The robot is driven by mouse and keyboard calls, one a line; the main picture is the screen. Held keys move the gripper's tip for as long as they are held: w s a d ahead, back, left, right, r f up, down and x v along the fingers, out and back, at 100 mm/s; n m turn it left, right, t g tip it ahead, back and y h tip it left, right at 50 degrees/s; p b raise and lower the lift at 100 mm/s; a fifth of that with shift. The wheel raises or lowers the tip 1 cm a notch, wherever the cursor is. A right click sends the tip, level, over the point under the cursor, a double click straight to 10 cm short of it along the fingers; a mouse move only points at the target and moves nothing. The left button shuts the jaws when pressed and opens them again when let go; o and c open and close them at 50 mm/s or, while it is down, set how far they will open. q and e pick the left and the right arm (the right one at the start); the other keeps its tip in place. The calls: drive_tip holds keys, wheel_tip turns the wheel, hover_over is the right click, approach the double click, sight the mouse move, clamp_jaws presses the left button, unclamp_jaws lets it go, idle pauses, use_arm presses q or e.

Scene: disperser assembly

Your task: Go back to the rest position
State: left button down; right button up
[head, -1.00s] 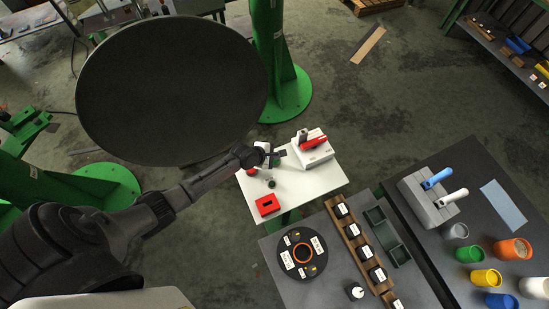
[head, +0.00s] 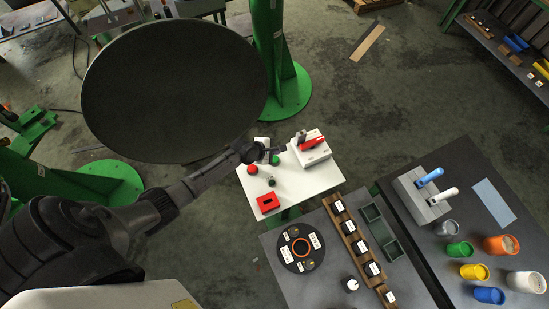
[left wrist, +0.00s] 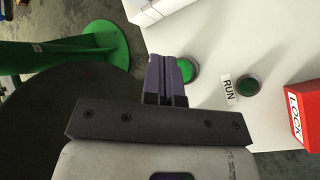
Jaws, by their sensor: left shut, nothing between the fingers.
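My left arm comes in from the left in the head view, and its gripper (head: 272,150) is above the far left part of the small white table (head: 318,182). In the left wrist view the two fingers of this gripper (left wrist: 167,75) are shut together with nothing between them. A green button (left wrist: 188,70) shows beside the fingertips, partly hidden by them. My right gripper is in neither view.
On the white table are a red LOCK box (head: 268,202), a red button (head: 252,169) and a white unit with a red handle (head: 312,140). A dark round disc (head: 175,90) stands beside my left arm. Grey tables with a round plate (head: 300,247) and coloured cups (head: 474,271) are at the right.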

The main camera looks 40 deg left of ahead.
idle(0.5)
use_arm(q)
drive_tip(key=shift+s+f+m, duration=0.1)
drive_tip(key=shift+m, duration=0.9)
drive_tip(key=s+d+r+m+g+y, duration=0.2)
drive_tip(key=s+d+r+m, duration=0.15)
drive_tip(key=r+m, duration=0.65)
drive_tip(key=s+d+r+m+g+y, duration=0.15)
drive_tip(key=s+r+m, duration=0.35)
drive_tip(key=m, duration=0.9)
drive_tip(key=s+d+r+t, duration=0.1)
drive_tip(key=s+d+r, duration=0.2)
drive_tip(key=s+r, duration=0.45)
drive_tip(key=s+f+g, duration=0.1)
drive_tip(key=s+f, duration=0.2)
drive_tip(key=s, duration=0.3)
drive_tip(key=s+d+f+g, duration=0.1)
drive_tip(key=s+f, duration=0.2)
drive_tip(key=s, duration=0.3)
drive_tip(key=shift+s+d+f+n+g+h, duration=0.3)
drive_tip(key=shift+s+f+g+h, duration=0.05)
drive_tip(key=shift+s+f+h, duration=0.1)
drive_tip(key=shift+w, duration=0.1)
